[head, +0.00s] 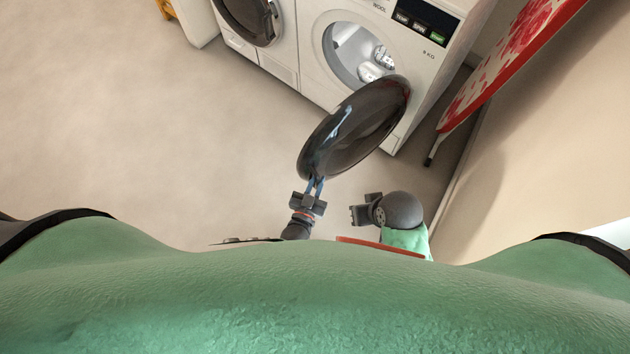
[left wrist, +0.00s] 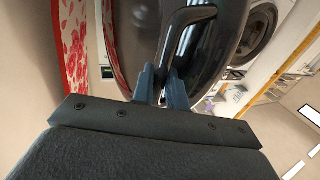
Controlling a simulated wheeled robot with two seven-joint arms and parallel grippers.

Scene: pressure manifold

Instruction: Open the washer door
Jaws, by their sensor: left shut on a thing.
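The washer door (head: 352,128) is dark, round and glossy. It stands swung out from the white washer (head: 417,64), and the drum opening (head: 358,54) shows behind it with pale things inside. My left gripper (head: 316,184) is at the door's near edge. In the left wrist view its blue fingers (left wrist: 162,88) are shut on the door handle (left wrist: 188,32), a dark bar on the door. My right gripper (head: 360,208) is to the right of the left one, away from the door; its fingers are too small to judge.
A second machine with a dark round door (head: 248,18) stands at the left of the washer. An ironing board with a red floral cover (head: 510,55) leans at the right by the wall. The floor (head: 150,120) on the left is clear.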

